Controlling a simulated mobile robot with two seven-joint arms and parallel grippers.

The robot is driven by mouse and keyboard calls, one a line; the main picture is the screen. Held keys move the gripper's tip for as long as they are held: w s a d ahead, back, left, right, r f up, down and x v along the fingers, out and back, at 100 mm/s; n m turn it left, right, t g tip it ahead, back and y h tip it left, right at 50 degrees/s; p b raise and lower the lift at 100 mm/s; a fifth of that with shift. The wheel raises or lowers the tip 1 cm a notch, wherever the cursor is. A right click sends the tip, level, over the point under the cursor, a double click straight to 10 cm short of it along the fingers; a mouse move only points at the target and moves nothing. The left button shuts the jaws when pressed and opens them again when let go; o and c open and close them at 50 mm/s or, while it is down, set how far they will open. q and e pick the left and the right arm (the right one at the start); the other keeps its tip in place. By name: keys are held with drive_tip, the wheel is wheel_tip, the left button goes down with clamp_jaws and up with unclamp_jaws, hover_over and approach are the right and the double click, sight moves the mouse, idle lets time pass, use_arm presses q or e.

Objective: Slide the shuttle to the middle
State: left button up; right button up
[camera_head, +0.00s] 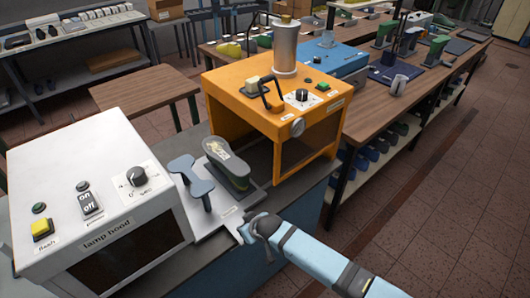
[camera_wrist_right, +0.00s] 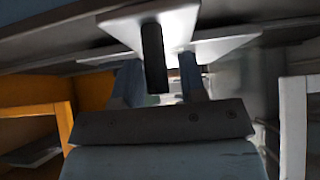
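The shuttle looks to be the light grey plate (camera_head: 203,226) between the white lamp hood (camera_head: 90,205) and the orange machine (camera_head: 280,105). On it stand a blue-grey T-shaped support (camera_head: 190,178) and a dark shoe last with a green-grey sole (camera_head: 229,160) facing up. My right gripper (camera_head: 245,232) is at the plate's front edge. In the right wrist view my right gripper's fingers (camera_wrist_right: 157,85) are apart, with a black bar (camera_wrist_right: 154,58) under a pale plate between them. Gaps show beside the bar. My left gripper is not in view.
The lamp hood and orange machine stand close on either side of the shuttle, on a dark bench. A long wooden table (camera_head: 385,108) with a blue case (camera_head: 335,65) and several tools extends behind. A smaller brown table (camera_head: 143,88) stands at the back left. Tiled floor at right is clear.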

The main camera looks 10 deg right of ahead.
drive_tip(key=shift+d+r, duration=0.1)
drive_tip(key=shift+d, duration=0.05)
drive_tip(key=shift+s+d+r+p, duration=0.15)
drive_tip(key=shift+r+p, duration=0.15)
drive_tip(key=shift+p, duration=0.25)
drive_tip(key=p+v, duration=0.1)
drive_tip(key=v, duration=0.6)
drive_tip(key=shift+s+f, duration=0.1)
drive_tip(key=shift+s, duration=0.05)
